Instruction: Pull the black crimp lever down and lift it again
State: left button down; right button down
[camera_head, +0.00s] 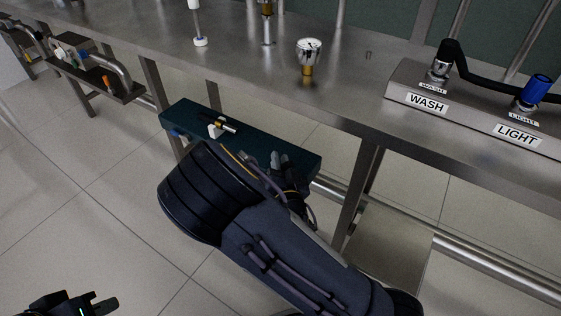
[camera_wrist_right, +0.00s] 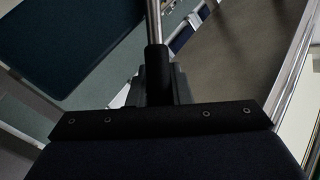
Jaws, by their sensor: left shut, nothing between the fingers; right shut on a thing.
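The crimp lever (camera_wrist_right: 157,68) shows in the right wrist view as a black cylindrical grip on a thin metal rod that runs to the top edge. My right gripper (camera_wrist_right: 157,92) is shut on the black grip; its fingers are mostly hidden from this view. In the head view my right arm reaches to the front of a dark teal shelf, and the lever cannot be made out behind the wrist. My left gripper (camera_head: 95,304) is shut and empty at the bottom left, over the floor and far from the shelf.
The teal shelf (camera_head: 180,118) hangs at the steel table's (camera_head: 350,103) front edge and carries a small white holder (camera_head: 216,127) with a brass-tipped piece. A silver cup-like part (camera_head: 309,50) and a panel labelled WASH and LIGHT (camera_head: 465,117) stand on the table. Table legs flank the shelf.

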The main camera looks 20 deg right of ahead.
jog(key=shift+f+b, duration=0.25)
jog(key=shift+b, duration=0.15)
jog(key=m+b, duration=0.1)
jog(key=b, duration=0.2)
jog(key=s+d+f+t+b, duration=0.1)
jog(key=b, duration=0.2)
jog(key=shift+f+m+h, duration=0.25)
jog(key=shift+m+h, duration=0.05)
jog(key=shift+m, duration=0.1)
jog(key=shift+s+m+t+b, duration=0.3)
jog(key=shift+t+b, duration=0.1)
jog(key=shift+b, duration=0.2)
jog(key=shift+r, duration=0.2)
jog(key=c, duration=1.3)
grip_release()
